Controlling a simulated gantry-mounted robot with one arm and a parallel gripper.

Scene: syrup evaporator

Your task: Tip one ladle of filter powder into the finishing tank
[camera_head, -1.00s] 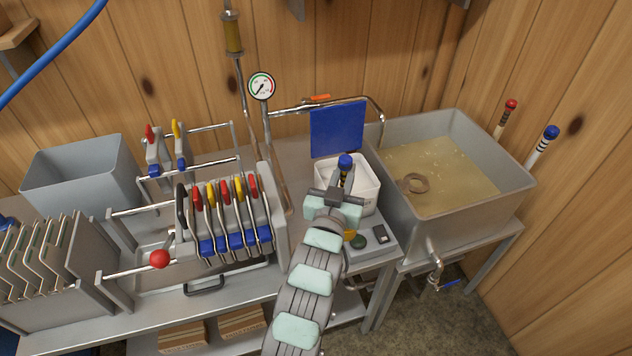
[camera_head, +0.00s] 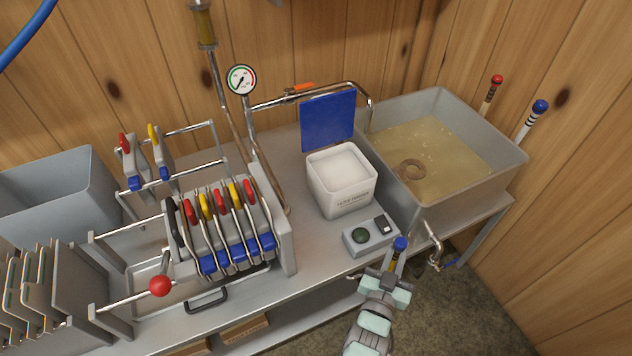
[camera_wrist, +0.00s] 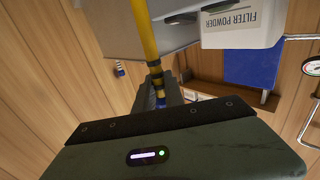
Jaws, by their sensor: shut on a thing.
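The white filter powder tub (camera_head: 342,195) stands on the bench with its blue lid (camera_head: 328,120) raised, white powder inside. It is also in the wrist view (camera_wrist: 243,30). The grey finishing tank (camera_head: 470,190) is at the right, holding cloudy yellowish liquid with a brown ring-shaped thing (camera_head: 410,169) in it. My gripper (camera_head: 391,277) is shut on a handle with yellow and black bands and a blue end (camera_head: 400,244), which I take for the ladle's. The yellow shaft (camera_wrist: 141,32) runs upward in the wrist view. Its bowl is not seen. My gripper is in front of the bench, below the tank's near left corner.
A small control box (camera_head: 370,236) sits in front of the tub. The tank's tap (camera_head: 433,245) juts out close to my gripper. The filter press (camera_head: 225,230) fills the bench's left. Red-ended (camera_head: 491,95) and blue-ended (camera_head: 533,117) rods stand behind the tank.

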